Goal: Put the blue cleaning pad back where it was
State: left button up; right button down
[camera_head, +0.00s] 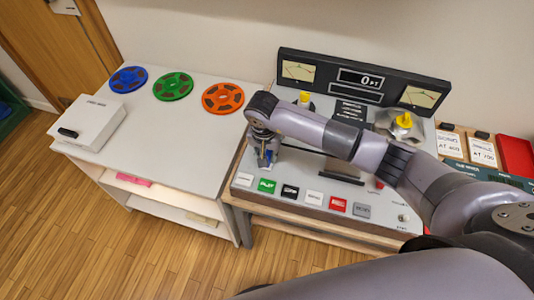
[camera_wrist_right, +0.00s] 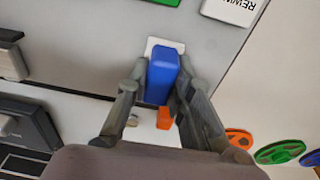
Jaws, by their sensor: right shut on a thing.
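The blue cleaning pad (camera_wrist_right: 161,76) is a small blue block between the fingers of my right gripper (camera_wrist_right: 152,92) in the right wrist view. The gripper is shut on it. In the head view my right gripper (camera_head: 265,160) points down over the left end of the tape machine's panel (camera_head: 292,172), and a bit of blue shows between its fingers. A white patch (camera_wrist_right: 152,43) shows at the far end of the pad; I cannot tell whether they touch. My left gripper is not in view.
An orange piece (camera_wrist_right: 165,118) is beside the fingers. Several labelled buttons (camera_head: 313,196) line the panel's front. The side table (camera_head: 150,140) at left holds blue, green and orange reels (camera_head: 223,97) and a white box (camera_head: 90,122). The meter bridge (camera_head: 360,77) stands behind.

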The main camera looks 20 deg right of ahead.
jog(key=shift+f, duration=0.2)
jog(key=c, duration=1.4)
grip_release()
jog(key=shift+r, duration=0.1)
jog(key=shift+r, duration=0.4)
jog(key=r+b, duration=0.1)
jog(key=r, duration=0.2)
jog(key=r+b, duration=0.1)
jog(key=r, duration=0.3)
jog(key=s+a+r+b, duration=0.1)
jog(key=r, duration=0.3)
jog(key=shift+r, duration=0.2)
jog(key=shift+s+f, duration=0.1)
jog(key=shift+s, duration=0.05)
